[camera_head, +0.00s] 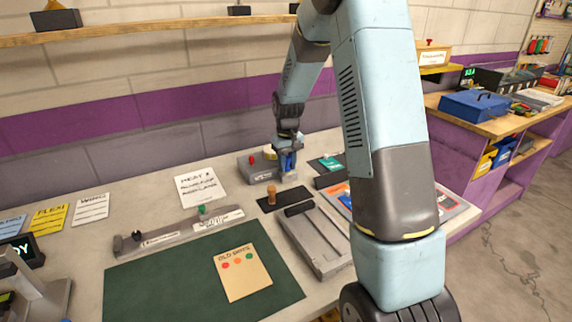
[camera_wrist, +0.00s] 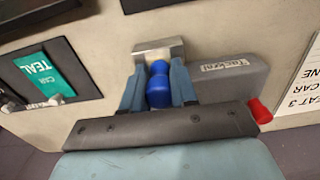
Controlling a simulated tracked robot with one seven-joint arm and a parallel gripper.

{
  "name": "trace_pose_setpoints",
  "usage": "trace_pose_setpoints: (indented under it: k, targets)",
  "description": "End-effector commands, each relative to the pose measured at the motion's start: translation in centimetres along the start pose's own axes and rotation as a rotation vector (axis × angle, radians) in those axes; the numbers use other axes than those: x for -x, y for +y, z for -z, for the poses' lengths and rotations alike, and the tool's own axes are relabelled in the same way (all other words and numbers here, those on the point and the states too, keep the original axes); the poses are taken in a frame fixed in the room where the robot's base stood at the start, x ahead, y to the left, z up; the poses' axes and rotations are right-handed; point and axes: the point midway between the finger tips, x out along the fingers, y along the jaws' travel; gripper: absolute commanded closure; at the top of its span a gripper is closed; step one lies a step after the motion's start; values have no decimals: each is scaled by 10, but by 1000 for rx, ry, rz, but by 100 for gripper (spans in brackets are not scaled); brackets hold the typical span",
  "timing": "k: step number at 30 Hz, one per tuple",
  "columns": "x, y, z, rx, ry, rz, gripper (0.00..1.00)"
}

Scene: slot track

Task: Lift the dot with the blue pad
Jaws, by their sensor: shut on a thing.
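In the wrist view my gripper (camera_wrist: 157,84) is shut on a blue rounded piece (camera_wrist: 158,88), which I take to be the blue pad. It stands between the two blue-grey fingers, in front of a pale metal block (camera_wrist: 158,48). Whether its lower end touches the block is hidden. In the head view my gripper (camera_head: 288,163) is at the back of the bench, beside a grey box. A tan card (camera_head: 243,280) headed "OLD DOTS" lies on the dark green mat (camera_head: 150,290). It bears a red dot (camera_head: 227,265), an orange-red dot (camera_head: 238,261) and a green dot (camera_head: 249,257).
A grey track (camera_head: 165,238) with a green knob (camera_head: 201,209) lies behind the mat. A wooden peg (camera_head: 271,194) stands on a dark plate, near a grey slotted block (camera_head: 318,240). The grey box (camera_head: 258,168) has a red knob (camera_wrist: 260,111). A teal card (camera_wrist: 45,72) lies left.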

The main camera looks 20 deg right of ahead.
Motion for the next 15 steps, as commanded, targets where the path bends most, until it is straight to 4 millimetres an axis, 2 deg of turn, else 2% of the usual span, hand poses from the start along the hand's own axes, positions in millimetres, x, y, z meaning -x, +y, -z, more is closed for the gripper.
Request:
trace_pose_setpoints:
  k: [15]
  targets:
    - [32,0,0,0,0,0,100]
